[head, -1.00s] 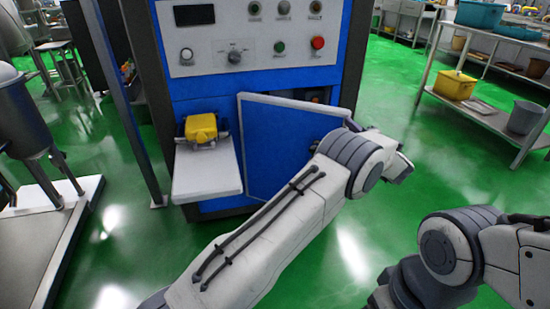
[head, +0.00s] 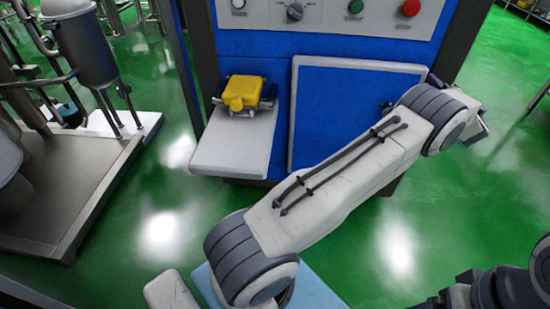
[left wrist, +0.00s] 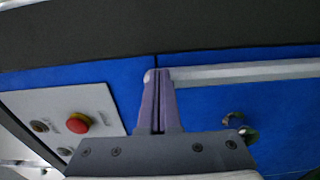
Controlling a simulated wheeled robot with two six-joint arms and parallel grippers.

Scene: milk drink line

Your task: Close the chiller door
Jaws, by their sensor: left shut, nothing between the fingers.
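The chiller door (head: 330,110) is a blue panel with a pale rim on the front of the blue cabinet (head: 250,45). It looks nearly in line with the cabinet front; I cannot tell whether it is fully flush. My left forearm hides its lower right part. In the left wrist view my left gripper (left wrist: 159,76) is shut and empty. Its fingertips are over a corner of the door (left wrist: 285,120), by the pale edge; contact is unclear. A dark fitting (left wrist: 236,120) sits on the door. My right gripper is not in view.
A pale shelf (head: 235,145) holding a yellow object (head: 243,92) juts out left of the door. A control panel with a red button (head: 411,7) is above, also in the left wrist view (left wrist: 78,123). A steel platform (head: 70,190) stands at left. Green floor is open in front.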

